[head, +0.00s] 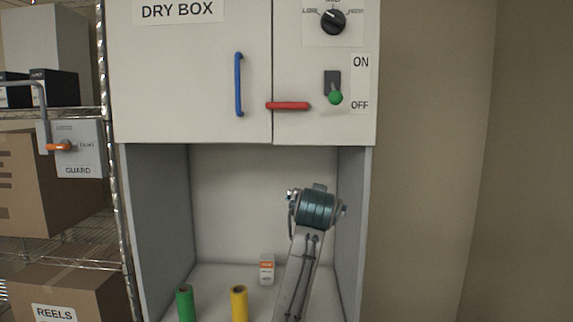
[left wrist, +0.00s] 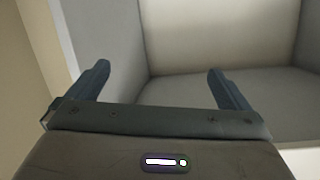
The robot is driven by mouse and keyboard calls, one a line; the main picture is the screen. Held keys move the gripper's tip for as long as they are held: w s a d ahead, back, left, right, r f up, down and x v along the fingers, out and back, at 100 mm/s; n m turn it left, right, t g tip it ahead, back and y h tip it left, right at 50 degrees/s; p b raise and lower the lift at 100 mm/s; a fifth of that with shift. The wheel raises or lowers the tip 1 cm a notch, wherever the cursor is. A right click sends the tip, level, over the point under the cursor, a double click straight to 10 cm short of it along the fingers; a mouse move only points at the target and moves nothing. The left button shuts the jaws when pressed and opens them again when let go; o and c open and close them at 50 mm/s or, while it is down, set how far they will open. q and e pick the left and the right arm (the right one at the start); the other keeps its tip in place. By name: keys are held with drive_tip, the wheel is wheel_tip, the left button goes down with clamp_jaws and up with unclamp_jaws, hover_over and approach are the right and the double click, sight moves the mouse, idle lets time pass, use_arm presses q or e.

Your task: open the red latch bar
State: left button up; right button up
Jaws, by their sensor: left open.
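The red latch bar (head: 288,106) lies horizontal on the front of the dry box, across the seam between the door (head: 185,85) and the right panel (head: 355,128). The door is shut and has a vertical blue handle (head: 239,84) left of the bar. My left gripper (left wrist: 159,70) is open and empty in the left wrist view, with pale walls of a recess beyond its fingers. The latch bar does not show there. In the head view one of my arm links rises in front of the open bay below the bar; no gripper fingers show there.
The right panel carries a black knob (head: 333,21) and a green-tipped switch (head: 335,96). In the bay stand a green cylinder (head: 185,304), a yellow cylinder (head: 239,304) and a small orange-white box (head: 267,269). A wire shelf with cartons and a guard box (head: 80,150) stands left.

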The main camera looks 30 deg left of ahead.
use_arm(q)
drive_tip(key=s+r+n+t+y+p, duration=0.1)
drive_tip(key=s+r, duration=0.2)
drive_tip(key=r, duration=0.5)
drive_tip(key=s+r+n, duration=0.1)
drive_tip(key=s+r, duration=0.2)
drive_tip(key=r, duration=0.5)
drive_tip(key=n+y+p, duration=0.1)
drive_tip(key=n+y, duration=0.1)
approach(287, 106)
drive_tip(key=shift+t, duration=0.3)
drive_tip(key=p+x, duration=0.5)
drive_tip(key=x, duration=0.4)
drive_tip(key=shift+a+f, duration=0.1)
drive_tip(key=shift+a, duration=0.1)
drive_tip(key=shift+w, duration=0.2)
drive_tip(key=shift+f, duration=0.1)
use_arm(e)
wheel_tip(287, 106, up, 8)
drive_tip(key=shift+w+d, duration=0.4)
drive_tip(key=shift+d, duration=0.05)
use_arm(q)
drive_tip(key=c, duration=0.6)
use_arm(e)
drive_tip(key=shift+d, duration=0.25)
